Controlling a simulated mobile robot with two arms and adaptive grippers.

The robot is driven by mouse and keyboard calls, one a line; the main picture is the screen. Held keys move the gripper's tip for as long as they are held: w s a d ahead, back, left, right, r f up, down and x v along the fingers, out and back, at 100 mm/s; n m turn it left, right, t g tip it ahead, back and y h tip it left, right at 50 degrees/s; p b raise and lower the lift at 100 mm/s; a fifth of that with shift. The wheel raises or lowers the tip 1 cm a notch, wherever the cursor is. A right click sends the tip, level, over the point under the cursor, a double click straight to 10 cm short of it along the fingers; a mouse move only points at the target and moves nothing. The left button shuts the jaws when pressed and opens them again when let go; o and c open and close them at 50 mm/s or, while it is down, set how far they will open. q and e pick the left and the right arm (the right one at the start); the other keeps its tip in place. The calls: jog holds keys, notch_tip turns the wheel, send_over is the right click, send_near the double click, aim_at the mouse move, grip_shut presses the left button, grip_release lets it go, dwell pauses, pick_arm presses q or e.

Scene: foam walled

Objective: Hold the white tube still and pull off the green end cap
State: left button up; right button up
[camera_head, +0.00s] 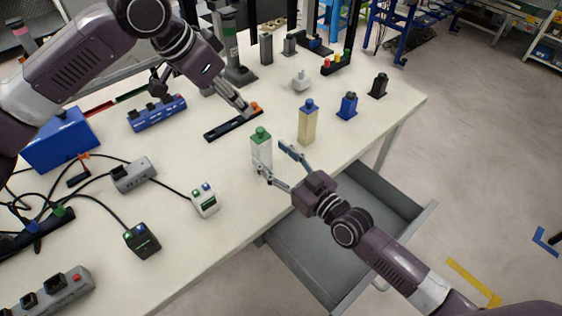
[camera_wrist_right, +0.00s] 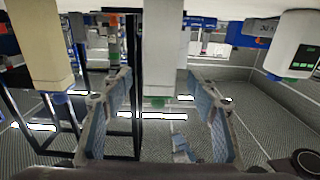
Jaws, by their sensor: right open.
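The white tube (camera_head: 262,151) stands upright on the table near its front edge, with the green end cap (camera_head: 260,133) on its top. My right gripper (camera_head: 272,157) is open; one fingertip overlaps the tube's lower part in the head view. In the right wrist view, which appears upside down, the tube (camera_wrist_right: 163,50) and cap (camera_wrist_right: 157,102) lie ahead between the spread fingers (camera_wrist_right: 160,95), with gaps either side. My left gripper (camera_head: 247,110) is low over a black strip (camera_head: 226,128) with an orange end, behind the tube; its finger gap is unclear.
A beige block with a blue top (camera_head: 308,122) stands right of the tube. A white box with buttons (camera_head: 205,200) is at its front left. An open grey drawer (camera_head: 310,270) lies below the table edge. Cables and power strips crowd the left.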

aim_at(266, 150)
jog(key=x, duration=0.5)
